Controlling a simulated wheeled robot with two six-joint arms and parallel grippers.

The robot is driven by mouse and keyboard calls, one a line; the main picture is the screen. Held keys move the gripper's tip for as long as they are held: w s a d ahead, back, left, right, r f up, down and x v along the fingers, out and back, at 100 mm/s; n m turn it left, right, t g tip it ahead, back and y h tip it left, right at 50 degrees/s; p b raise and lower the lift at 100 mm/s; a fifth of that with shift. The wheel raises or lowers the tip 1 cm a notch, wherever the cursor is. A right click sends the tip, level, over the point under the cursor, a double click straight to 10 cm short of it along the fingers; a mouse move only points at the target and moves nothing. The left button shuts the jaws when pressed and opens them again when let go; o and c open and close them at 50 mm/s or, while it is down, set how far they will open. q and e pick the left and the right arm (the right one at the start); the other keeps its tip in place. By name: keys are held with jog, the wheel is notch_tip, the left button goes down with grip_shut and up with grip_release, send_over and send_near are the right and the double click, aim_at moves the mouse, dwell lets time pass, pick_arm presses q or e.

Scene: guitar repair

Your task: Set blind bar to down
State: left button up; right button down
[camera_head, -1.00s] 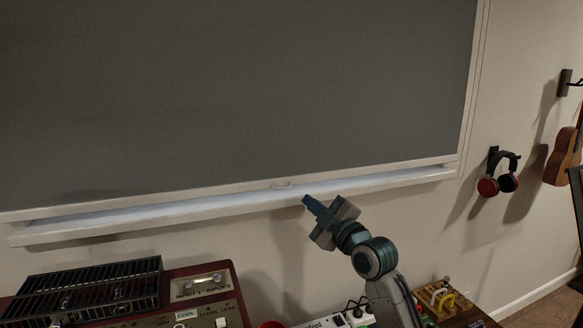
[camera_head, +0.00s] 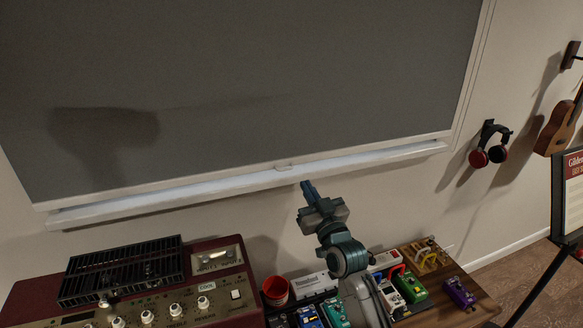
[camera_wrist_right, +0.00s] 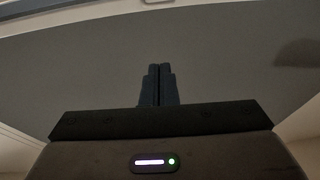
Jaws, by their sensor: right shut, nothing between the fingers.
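A grey blind (camera_head: 250,80) covers the window and hangs down almost to the white sill (camera_head: 250,184). Its pale bottom bar (camera_head: 220,175) runs just above the sill, with a small pull tab (camera_head: 284,166) at its middle. My right gripper (camera_head: 308,188) is below and slightly right of the tab, pointing up, apart from the bar. Its blue fingers are shut with nothing between them. In the right wrist view the shut fingers (camera_wrist_right: 159,84) point up at a plain surface, and part of the tab (camera_wrist_right: 160,2) shows at the top edge. My left gripper is not seen.
Below the window stand a red amplifier (camera_head: 140,290) with a black grille, a red cup (camera_head: 275,291) and several pedals (camera_head: 410,288) on a wooden board. Headphones (camera_head: 490,143) and a small guitar (camera_head: 562,125) hang on the right wall. A stand with a poster (camera_head: 573,185) is at far right.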

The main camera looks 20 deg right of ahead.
jog(key=w+a+f, duration=0.1)
jog(key=w, duration=0.9)
jog(key=shift+w, duration=0.3)
jog(key=shift+f, duration=0.1)
notch_tip(320, 180, down, 5)
jog(key=b, duration=0.5)
jog(key=shift+r, duration=0.25)
